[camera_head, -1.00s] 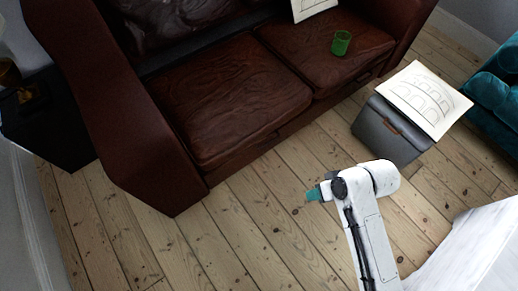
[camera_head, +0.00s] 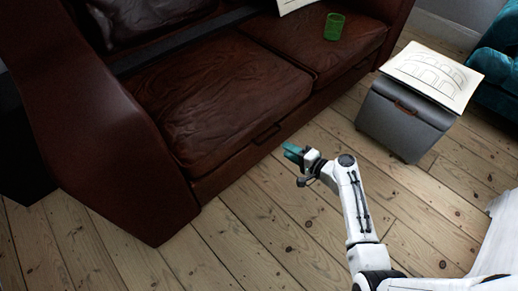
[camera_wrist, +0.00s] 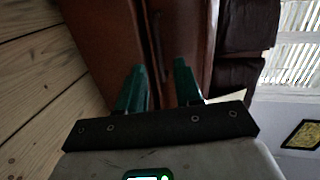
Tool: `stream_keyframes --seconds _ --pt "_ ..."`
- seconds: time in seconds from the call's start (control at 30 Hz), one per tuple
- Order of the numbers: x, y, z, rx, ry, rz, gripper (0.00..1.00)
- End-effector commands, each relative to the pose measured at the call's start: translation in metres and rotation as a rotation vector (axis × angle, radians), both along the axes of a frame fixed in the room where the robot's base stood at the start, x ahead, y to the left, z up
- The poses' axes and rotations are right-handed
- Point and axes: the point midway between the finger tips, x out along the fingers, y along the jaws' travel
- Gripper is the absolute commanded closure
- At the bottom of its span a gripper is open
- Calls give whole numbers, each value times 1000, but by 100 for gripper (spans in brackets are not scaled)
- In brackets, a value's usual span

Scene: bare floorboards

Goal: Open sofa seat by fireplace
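The brown leather sofa (camera_head: 110,130) fills the left and top of the head view. Its near seat cushion (camera_head: 215,85) lies flat, with a dark handle (camera_head: 267,133) on the front panel below it. My gripper (camera_head: 293,152) is in front of that panel, a little below and right of the handle. In the wrist view my gripper's two teal fingers (camera_wrist: 160,85) are spread apart with nothing between them. The sofa front (camera_wrist: 110,40) and the handle (camera_wrist: 157,40) show just beyond the fingertips. No fireplace shows.
A grey box (camera_head: 400,120) with a drawing (camera_head: 432,75) on top stands right of my arm. A teal seat (camera_head: 495,85) is at the right. Floorboards (camera_head: 250,240) in front are clear.

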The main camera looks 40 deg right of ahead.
Motion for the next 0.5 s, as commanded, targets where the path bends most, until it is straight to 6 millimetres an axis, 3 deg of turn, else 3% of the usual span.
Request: stream_keyframes --seconds 0.1,0.27,0.5 --pt "2 -14 -10 32 -21 -51 65" --pt "11 -17 -12 40 -28 -63 65" --pt "50 -15 -21 37 -28 -61 65"
